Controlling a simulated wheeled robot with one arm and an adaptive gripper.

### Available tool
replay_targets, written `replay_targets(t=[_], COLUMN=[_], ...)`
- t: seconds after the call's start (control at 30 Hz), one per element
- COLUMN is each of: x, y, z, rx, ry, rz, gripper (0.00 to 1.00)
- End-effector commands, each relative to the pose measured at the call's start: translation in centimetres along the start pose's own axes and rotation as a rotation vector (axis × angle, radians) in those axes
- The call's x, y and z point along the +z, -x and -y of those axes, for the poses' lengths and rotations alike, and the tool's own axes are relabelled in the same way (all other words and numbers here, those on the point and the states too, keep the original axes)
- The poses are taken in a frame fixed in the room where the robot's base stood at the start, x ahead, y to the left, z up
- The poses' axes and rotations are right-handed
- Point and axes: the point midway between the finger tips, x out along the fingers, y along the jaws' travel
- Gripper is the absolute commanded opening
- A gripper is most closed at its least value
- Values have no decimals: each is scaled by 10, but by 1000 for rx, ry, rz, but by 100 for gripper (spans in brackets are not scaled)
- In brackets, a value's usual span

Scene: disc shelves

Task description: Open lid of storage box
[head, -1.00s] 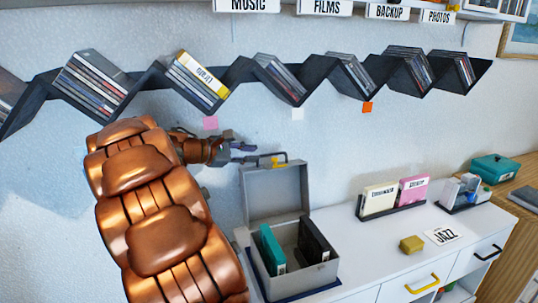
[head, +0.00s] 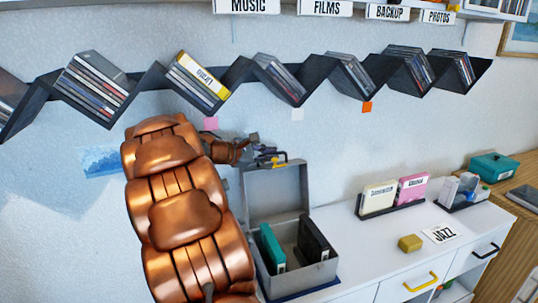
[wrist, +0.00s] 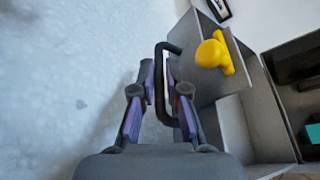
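The grey storage box (head: 325,271) stands on the white cabinet. Its lid (head: 277,193) stands upright at the back, so the box is open; a teal case (head: 271,246) and a black case (head: 312,238) show inside. A dark handle (wrist: 174,121) and a yellow catch (wrist: 212,54) are on the lid. My gripper (wrist: 161,78) is at the handle, with one bar of it between the two fingers. The gap at the fingertips is narrow; whether they clamp the bar is unclear. In the head view my arm partly hides the box's left side.
Zigzag disc shelves (head: 325,75) run along the wall above. A cream case (head: 379,200) and a pink case (head: 412,188) stand right of the box, near a yellow block (head: 410,243) and JAZZ card (head: 439,235).

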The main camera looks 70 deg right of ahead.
Motion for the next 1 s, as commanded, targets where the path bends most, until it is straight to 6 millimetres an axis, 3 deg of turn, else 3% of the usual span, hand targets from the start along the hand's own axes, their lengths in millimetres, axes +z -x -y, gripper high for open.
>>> replay_targets(t=[0.1, 0.77, 1.0], x=[0, 0, 9], y=[0, 1, 4], z=[0, 2, 9], rx=[0, 4, 27], ry=[0, -8, -65], rz=[0, -1, -4], gripper=[0, 0, 0])
